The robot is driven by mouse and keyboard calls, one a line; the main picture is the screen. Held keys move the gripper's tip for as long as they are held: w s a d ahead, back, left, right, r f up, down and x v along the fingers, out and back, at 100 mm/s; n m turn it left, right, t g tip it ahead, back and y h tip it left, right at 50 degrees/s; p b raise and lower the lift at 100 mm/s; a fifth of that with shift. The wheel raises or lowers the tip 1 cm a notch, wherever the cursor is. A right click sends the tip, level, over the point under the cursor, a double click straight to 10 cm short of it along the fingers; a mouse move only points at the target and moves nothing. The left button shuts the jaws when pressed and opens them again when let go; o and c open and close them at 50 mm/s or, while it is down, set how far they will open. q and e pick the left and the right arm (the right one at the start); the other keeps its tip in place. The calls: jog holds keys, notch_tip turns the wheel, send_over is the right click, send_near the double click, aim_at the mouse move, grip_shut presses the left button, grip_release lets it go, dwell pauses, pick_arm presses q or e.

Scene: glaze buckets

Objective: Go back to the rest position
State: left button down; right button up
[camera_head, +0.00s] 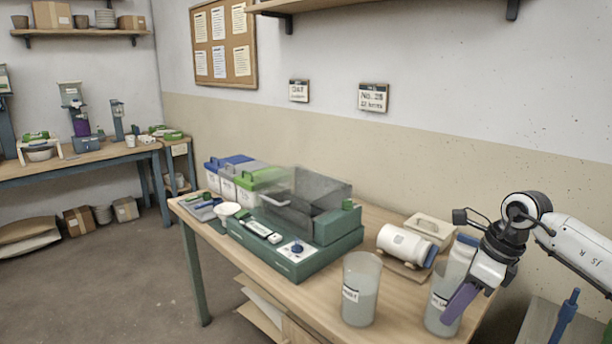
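Two clear buckets with labels stand at the near right of the table: the left bucket (361,285) holds pale contents, and the right bucket (437,322) is partly covered by my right gripper (459,303). That gripper comes in from the right and points down, its purple finger part in front of the right bucket's side. The fingers overlap in this view, so I cannot tell whether they are open or shut, or whether they touch the bucket. My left gripper is not in view.
A green machine (312,240) with a clear cover fills the table's middle. A white jar (403,243) lies on its side behind the buckets. Lidded bins (255,184) and a small white funnel-like bowl (228,210) stand left. A blue-handled thing (565,315) stands at lower right.

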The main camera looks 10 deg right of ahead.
jog(key=s+a+f+m+t+y, duration=0.1)
jog(key=s+a+m+t+y, duration=0.2)
jog(key=a+m+y, duration=0.85)
jog(key=s+a+f+m+t+y, duration=0.2)
jog(key=a+t, duration=0.1)
jog(key=a, duration=1.7)
jog(key=s+d+f+m+t+h, duration=0.3)
jog(key=d+f+m+h, duration=0.15)
jog(key=f+m, duration=0.4)
jog(key=s+d+f+m+t+h, duration=0.2)
jog(key=d+f+m+t+h, duration=0.25)
jog(key=m, duration=0.75)
jog(key=s+d+f+m+g+h, duration=0.2)
jog(key=s+f+m+g+h, duration=0.2)
jog(key=s+f, duration=0.9)
jog(key=s+m+g, duration=0.3)
jog(key=m, duration=0.1)
jog(key=shift+d+f+m+h, duration=0.15)
jog(key=shift+d+m+h, duration=0.15)
jog(key=shift+d+h, duration=0.05)
